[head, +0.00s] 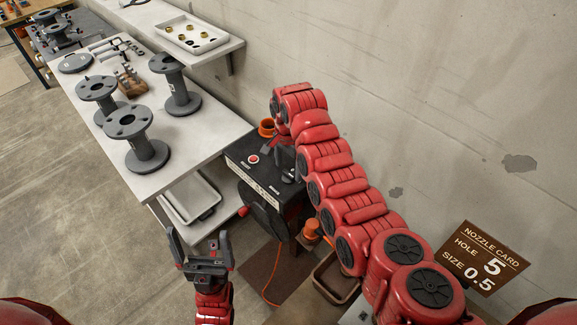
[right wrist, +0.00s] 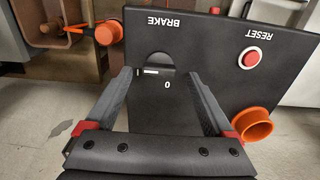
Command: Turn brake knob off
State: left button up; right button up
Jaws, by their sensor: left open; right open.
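The black control box (head: 238,155) stands beyond the end of the white workbench. In the right wrist view its top panel (right wrist: 225,35) appears upside down, with BRAKE and RESET lettering. The brake knob (right wrist: 153,62) is dark and round, with a white mark near a printed 0; its exact setting is hard to tell. My right gripper (right wrist: 157,76) is open, its fingers on either side of the knob; I cannot tell whether they touch it. In the head view my right arm partly hides the panel. My left gripper (head: 203,258) is open and empty, low in front of the bench.
A red reset button (head: 253,159) and an orange cup (head: 266,128) sit on the box near my right gripper. The white bench (head: 185,150) carries grey flanged spools (head: 140,145). The wall bears a nozzle card (head: 484,258). An orange cable (head: 272,275) runs along the floor.

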jog(key=shift+s+f, duration=0.1)
jog(key=shift+f, duration=0.8)
jog(key=shift+c, duration=0.3)
